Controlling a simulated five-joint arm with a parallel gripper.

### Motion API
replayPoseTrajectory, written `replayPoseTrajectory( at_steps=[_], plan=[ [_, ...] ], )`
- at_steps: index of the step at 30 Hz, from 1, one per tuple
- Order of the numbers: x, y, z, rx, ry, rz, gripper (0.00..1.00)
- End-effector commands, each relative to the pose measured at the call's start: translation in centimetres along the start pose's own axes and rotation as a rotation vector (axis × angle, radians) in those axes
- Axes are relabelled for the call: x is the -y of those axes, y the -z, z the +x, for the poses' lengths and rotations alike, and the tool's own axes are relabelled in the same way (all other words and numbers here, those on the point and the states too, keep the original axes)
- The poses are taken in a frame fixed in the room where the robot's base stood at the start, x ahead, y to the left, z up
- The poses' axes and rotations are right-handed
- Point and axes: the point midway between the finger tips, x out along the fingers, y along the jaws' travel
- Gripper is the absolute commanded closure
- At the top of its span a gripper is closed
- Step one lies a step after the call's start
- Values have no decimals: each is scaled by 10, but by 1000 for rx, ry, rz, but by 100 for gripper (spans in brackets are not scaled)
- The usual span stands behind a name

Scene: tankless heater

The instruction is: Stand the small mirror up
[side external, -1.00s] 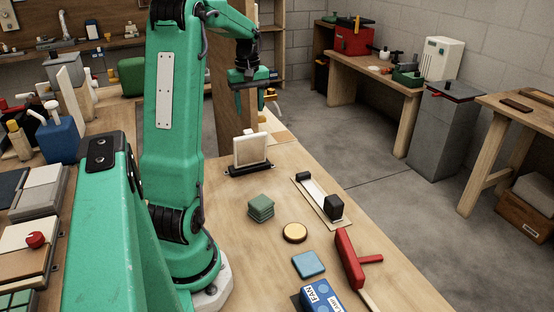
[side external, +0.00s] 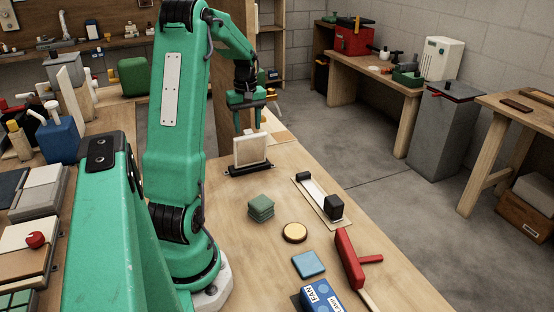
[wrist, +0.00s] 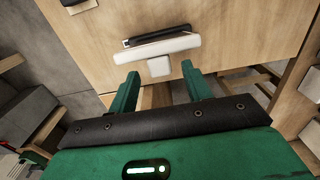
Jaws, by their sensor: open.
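A small cream-framed panel, which looks like the mirror (side external: 251,150), stands about upright on a black base (side external: 250,170) near the bench's far edge. I cannot make out its reflecting face. In the wrist view the panel (wrist: 157,48) shows from above as a pale bar, with a small white tab (wrist: 159,67) on the near side and the black base (wrist: 155,36) beyond. My gripper (side external: 247,122) is open and points down, just above the panel. In the wrist view its two green fingers (wrist: 158,76) are apart with nothing held, and the tab shows between their tips.
A green block stack (side external: 261,208), a round yellow-topped disc (side external: 295,232), a blue tile (side external: 308,264) and a red tool (side external: 349,258) lie nearer on the bench. A pale strip with black blocks (side external: 319,199) lies to the right. Bare wood (side external: 285,160) lies right of the panel.

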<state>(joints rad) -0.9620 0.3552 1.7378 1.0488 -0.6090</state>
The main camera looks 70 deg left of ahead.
Motion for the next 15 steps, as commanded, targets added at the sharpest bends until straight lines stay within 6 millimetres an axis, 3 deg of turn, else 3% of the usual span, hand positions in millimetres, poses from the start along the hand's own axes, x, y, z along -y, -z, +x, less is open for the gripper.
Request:
replayPoseTrajectory(
  at_steps=[6,15],
  plan=[
    [0,0,16,1,1,0,51],
    [0,0,18,0,0,0,51]
  ],
)
